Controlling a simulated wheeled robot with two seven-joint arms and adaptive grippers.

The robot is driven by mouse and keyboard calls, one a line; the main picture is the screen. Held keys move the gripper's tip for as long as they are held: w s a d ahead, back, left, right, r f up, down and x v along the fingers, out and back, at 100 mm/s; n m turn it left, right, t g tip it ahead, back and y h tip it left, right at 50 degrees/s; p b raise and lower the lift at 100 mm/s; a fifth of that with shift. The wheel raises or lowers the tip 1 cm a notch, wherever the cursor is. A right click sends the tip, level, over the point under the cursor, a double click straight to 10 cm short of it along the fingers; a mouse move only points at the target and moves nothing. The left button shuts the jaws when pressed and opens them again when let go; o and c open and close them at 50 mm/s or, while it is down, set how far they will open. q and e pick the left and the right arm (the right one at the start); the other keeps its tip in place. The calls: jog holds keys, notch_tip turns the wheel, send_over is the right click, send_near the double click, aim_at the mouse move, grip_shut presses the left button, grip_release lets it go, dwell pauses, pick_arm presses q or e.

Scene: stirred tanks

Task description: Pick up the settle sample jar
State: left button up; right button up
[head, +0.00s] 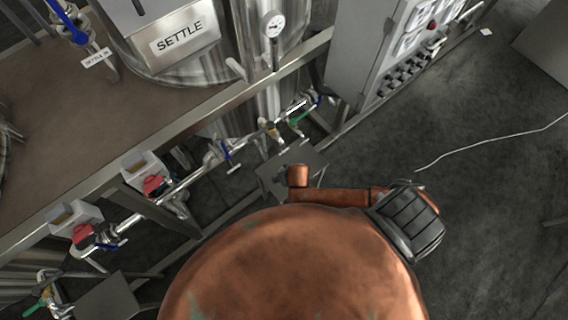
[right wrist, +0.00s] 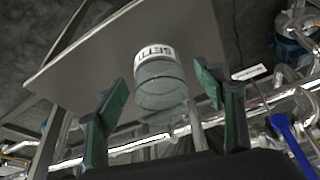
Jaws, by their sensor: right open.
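The settle sample jar (right wrist: 160,85) is a clear glass jar with a white band lettered SETTLE, appearing upside down in the right wrist view. It sits against a flat grey plate (right wrist: 95,60). My right gripper (right wrist: 161,76) is open, with one green finger on each side of the jar and visible gaps between. I cannot tell the exact depth between fingertips and jar. In the head view I cannot make out the jar; copper-coloured parts cover the lower middle. A small grey plate (head: 268,180) shows partly beside them. My left gripper is not in view.
The steel SETTLE tank (head: 185,65) stands behind a metal frame rail (head: 215,102). Pipework with valves (head: 230,152) runs below it. Two white boxes (head: 143,168) (head: 75,217) sit along the pipes. A grey control cabinet (head: 360,50) stands upper right. Floor at right is mostly clear.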

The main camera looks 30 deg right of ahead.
jog(key=shift+x, duration=1.05)
jog(key=shift+r, duration=0.1)
jog(key=shift+c, duration=0.7)
jog(key=c, duration=1.2)
